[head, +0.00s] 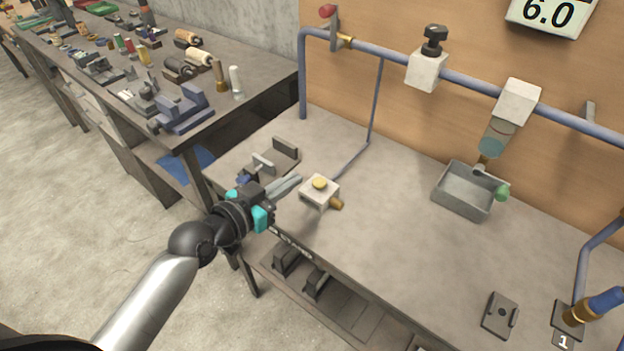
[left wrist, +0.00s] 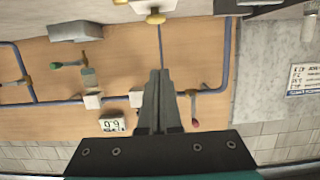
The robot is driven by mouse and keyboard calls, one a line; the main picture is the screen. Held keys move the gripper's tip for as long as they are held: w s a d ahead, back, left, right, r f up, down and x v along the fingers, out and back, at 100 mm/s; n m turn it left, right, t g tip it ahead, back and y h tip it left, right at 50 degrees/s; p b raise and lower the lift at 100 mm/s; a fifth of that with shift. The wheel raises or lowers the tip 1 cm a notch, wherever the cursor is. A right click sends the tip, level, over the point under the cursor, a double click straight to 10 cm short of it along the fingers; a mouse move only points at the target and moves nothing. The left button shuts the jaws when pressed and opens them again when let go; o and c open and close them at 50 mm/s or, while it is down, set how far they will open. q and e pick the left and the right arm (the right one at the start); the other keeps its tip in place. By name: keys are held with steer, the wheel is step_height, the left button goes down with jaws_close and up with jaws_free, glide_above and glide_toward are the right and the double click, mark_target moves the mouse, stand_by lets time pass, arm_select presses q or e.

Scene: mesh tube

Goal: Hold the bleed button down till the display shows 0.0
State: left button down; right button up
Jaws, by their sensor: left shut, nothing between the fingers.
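The bleed button is a yellow cap (head: 319,183) on a white block (head: 318,194) near the front edge of the bench. The button also shows at the top of the left wrist view (left wrist: 155,18). The display (head: 548,14) at the top right reads 6.0; it shows upside down in the left wrist view (left wrist: 113,125). My left gripper (head: 297,180) is shut and empty, with its fingertips just left of the block in the head view. In the left wrist view its fingers (left wrist: 158,76) point toward the button, with a gap between. My right gripper is out of view.
A blue pipe (head: 462,80) with a black-knobbed valve (head: 432,62) and a red-ended lever (head: 330,25) runs along the back board. A grey tray (head: 462,205) sits under a green-handled tap (head: 496,187). A clamp-like fixture (head: 276,158) stands behind the left gripper. The bench middle is clear.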

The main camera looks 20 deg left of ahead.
arm_select(q)
glide_above(319, 182)
steer(key=s+a, duration=0.1)
steer(key=s, duration=0.1)
steer(key=shift+f, duration=0.85)
step_height(319, 182, down, 3)
steer(key=shift+w+r+b, duration=0.1)
steer(key=shift+r+b, duration=0.05)
steer(key=shift+b, duration=0.6)
steer(key=shift+f, duration=0.6)
steer(key=shift+f+b, duration=0.15)
steer(key=shift+b, duration=0.15)
